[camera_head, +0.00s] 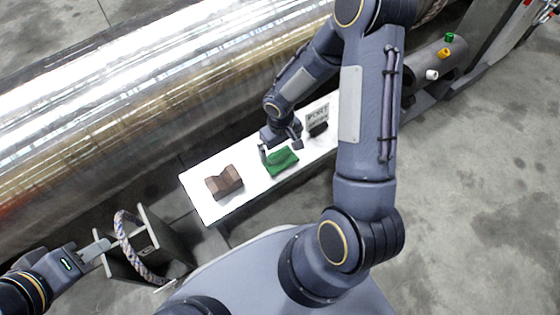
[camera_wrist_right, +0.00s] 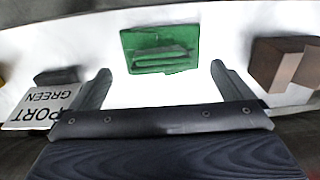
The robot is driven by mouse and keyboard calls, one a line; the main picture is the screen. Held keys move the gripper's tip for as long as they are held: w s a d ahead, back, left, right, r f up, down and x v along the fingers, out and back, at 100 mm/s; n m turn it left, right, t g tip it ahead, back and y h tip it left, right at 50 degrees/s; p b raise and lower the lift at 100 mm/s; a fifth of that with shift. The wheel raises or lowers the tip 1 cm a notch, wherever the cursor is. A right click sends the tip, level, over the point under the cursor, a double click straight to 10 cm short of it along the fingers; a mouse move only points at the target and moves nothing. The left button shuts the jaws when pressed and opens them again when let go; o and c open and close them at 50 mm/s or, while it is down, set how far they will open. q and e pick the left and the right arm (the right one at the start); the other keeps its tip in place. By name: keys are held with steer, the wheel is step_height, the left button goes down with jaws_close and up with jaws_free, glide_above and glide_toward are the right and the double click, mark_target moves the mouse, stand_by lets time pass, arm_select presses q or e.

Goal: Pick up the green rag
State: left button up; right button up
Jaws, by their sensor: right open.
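The green rag (camera_head: 281,162) lies folded on the white tabletop (camera_head: 250,192), between a brown notched block and a small sign. My right gripper (camera_head: 281,149) is open just above and beside the rag in the head view. In the right wrist view the rag (camera_wrist_right: 160,42) lies ahead of the open right fingers (camera_wrist_right: 161,72), roughly centred between them, with nothing held. My left gripper (camera_head: 100,248) is at the lower left, far from the rag, close to a braided rope loop; I cannot tell whether it grips the rope.
The brown notched block (camera_head: 224,182) stands left of the rag. A sign (camera_head: 317,113) reading "PORT GREEN" and a dark object (camera_head: 318,129) are on its other side. A large shiny barrel (camera_head: 140,90) runs behind the table. The rope loop (camera_head: 122,235) rises from a dark stand.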

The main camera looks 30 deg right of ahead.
mark_target(280, 154)
step_height(280, 154, down, 5)
steer(key=b, duration=0.2)
steer(key=shift+a+b, duration=0.1)
steer(key=shift+b, duration=0.25)
steer(key=c, duration=0.6)
steer(key=shift+c, duration=0.2)
steer(key=shift+r, duration=0.15)
steer(key=shift+r+p, duration=0.2)
steer(key=shift+p, duration=0.1)
step_height(280, 154, up, 4)
steer(key=shift+a+f+p, duration=0.15)
steer(key=shift+f+p, duration=0.05)
steer(key=shift+p, duration=0.9)
steer(key=s+a+r+p, duration=0.3)
steer(key=a+r, duration=0.5)
steer(key=a, duration=0.5)
steer(key=shift+s+r+p, duration=0.3)
steer(key=shift+s+r, duration=0.1)
steer(key=shift+s, duration=0.45)
